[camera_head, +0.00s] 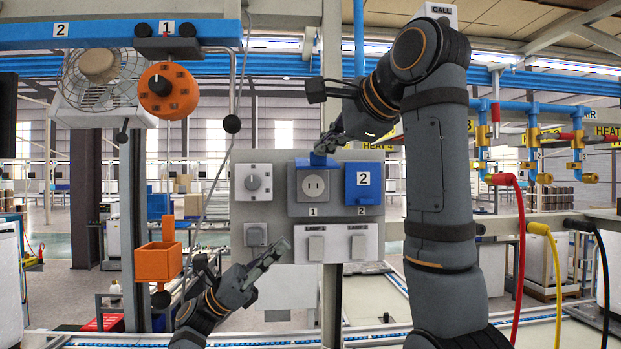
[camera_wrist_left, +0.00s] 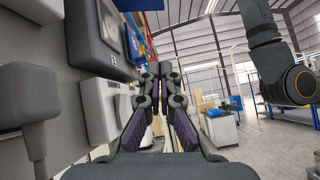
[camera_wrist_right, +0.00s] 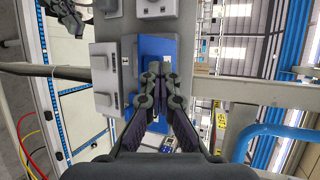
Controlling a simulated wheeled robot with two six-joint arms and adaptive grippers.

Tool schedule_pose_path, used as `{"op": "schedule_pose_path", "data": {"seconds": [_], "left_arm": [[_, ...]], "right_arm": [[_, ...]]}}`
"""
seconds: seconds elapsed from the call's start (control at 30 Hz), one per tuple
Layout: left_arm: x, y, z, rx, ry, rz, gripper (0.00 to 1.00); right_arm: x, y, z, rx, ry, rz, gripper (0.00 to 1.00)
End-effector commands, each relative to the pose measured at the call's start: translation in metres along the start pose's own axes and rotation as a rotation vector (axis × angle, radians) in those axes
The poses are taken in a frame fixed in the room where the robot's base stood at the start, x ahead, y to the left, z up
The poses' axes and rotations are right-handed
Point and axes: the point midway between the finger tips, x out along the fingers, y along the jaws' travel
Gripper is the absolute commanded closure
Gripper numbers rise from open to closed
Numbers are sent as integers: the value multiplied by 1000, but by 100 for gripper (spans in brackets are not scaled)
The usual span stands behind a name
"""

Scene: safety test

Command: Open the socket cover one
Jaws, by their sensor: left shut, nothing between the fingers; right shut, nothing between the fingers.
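Socket one (camera_head: 314,187) shows its two slots on the grey wall panel, above the label 1. Its blue cover (camera_head: 318,161) is raised and seen nearly edge-on above the socket. The blue cover two (camera_head: 363,177) lies closed to the right. My right gripper (camera_head: 321,151) is shut and empty at the raised cover's top; contact cannot be told. Blue surface also shows behind its fingers in the right wrist view (camera_wrist_right: 150,47). My left gripper (camera_head: 284,244) is shut and empty, low in front of the panel, left of the lamp switches (camera_head: 316,245).
An orange box (camera_head: 158,262) hangs further left. Blue pipes with red, yellow and black hoses (camera_head: 520,225) stand at the right.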

Motion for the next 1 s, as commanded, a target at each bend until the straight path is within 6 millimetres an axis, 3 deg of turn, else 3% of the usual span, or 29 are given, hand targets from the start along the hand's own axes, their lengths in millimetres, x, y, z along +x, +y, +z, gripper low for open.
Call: {"op": "schedule_pose_path", "data": {"seconds": [0.03,0.13,0.43,0.87,1.0], "left_arm": [[9,-6,15,-13,-28,-35,100],[18,-13,32,-33,-60,-77,100],[34,-16,37,-38,-68,-88,100],[123,-24,43,-37,-68,-87,100],[135,-24,61,-34,-67,-85,100]], "right_arm": [[6,3,-5,8,7,10,100],[6,3,-5,8,7,10,100],[6,3,-4,8,7,10,100],[6,3,-4,8,7,10,100],[6,3,-5,8,7,10,100]]}}
